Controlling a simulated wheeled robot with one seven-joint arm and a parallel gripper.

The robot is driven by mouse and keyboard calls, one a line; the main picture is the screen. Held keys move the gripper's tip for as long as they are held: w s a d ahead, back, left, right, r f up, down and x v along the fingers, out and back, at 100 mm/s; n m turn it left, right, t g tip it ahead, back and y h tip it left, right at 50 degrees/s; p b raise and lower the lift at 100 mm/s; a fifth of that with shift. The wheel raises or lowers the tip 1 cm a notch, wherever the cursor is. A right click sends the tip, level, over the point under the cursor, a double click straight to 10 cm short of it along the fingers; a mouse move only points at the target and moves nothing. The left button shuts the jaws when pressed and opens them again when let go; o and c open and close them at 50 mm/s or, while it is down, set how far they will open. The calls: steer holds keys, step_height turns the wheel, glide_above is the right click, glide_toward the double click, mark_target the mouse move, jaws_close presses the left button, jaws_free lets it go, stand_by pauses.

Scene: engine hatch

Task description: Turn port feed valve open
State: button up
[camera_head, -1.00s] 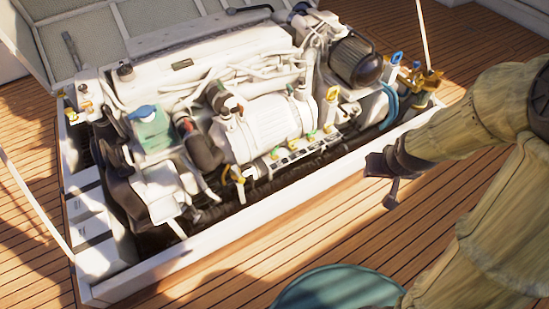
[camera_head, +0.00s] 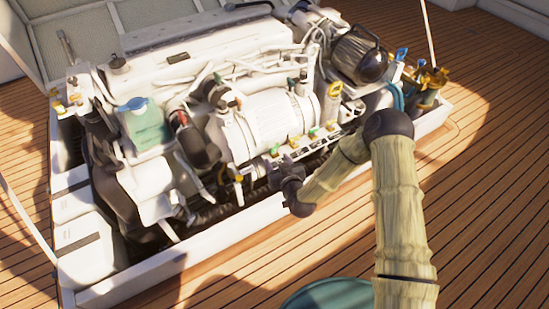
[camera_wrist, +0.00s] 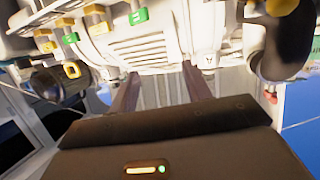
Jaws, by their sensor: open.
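A row of small valves (camera_head: 293,142) with green and yellow handles runs along the front of the white engine. In the wrist view, a green handle (camera_wrist: 138,17) and a yellow handle (camera_wrist: 72,70) show near the upper left. No readable label shows which one is the port feed valve. My gripper (camera_head: 275,178) is at the front of the engine, just below the left end of the valve row. In the wrist view, my gripper (camera_wrist: 162,82) has its two fingers apart, with nothing between them, pointing at the engine's pale ribbed part.
The white hatch rim (camera_head: 210,255) runs along the front, under my arm. Black hoses (camera_head: 205,150) and a green tank (camera_head: 143,125) crowd the left of the engine. Brass fittings (camera_head: 433,78) stand at the far right. The wooden deck (camera_head: 490,190) at right is clear.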

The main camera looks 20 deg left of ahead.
mark_target(274, 152)
steer(key=s+f+m+t+h+b, duration=0.3)
steer(key=s+f+m+t+h, duration=0.1)
steer(key=f, duration=0.6)
steer(key=shift+s+a+f+m+t, duration=0.15)
steer(key=shift+s+f+m+t, duration=0.15)
steer(key=shift+s+t, duration=0.5)
steer(key=shift+w, duration=0.1)
steer(key=b+x, duration=0.3)
steer(key=x, duration=0.2)
steer(key=b+x, duration=0.3)
steer(key=x, duration=0.3)
steer(key=b+x, duration=0.3)
steer(key=x, duration=0.2)
steer(key=shift+w+f, duration=0.15)
steer(key=shift+f, duration=0.1)
steer(key=shift+w+a+r+b, duration=0.2)
steer(key=shift+w+a+b, duration=0.1)
steer(key=shift+w, duration=0.2)
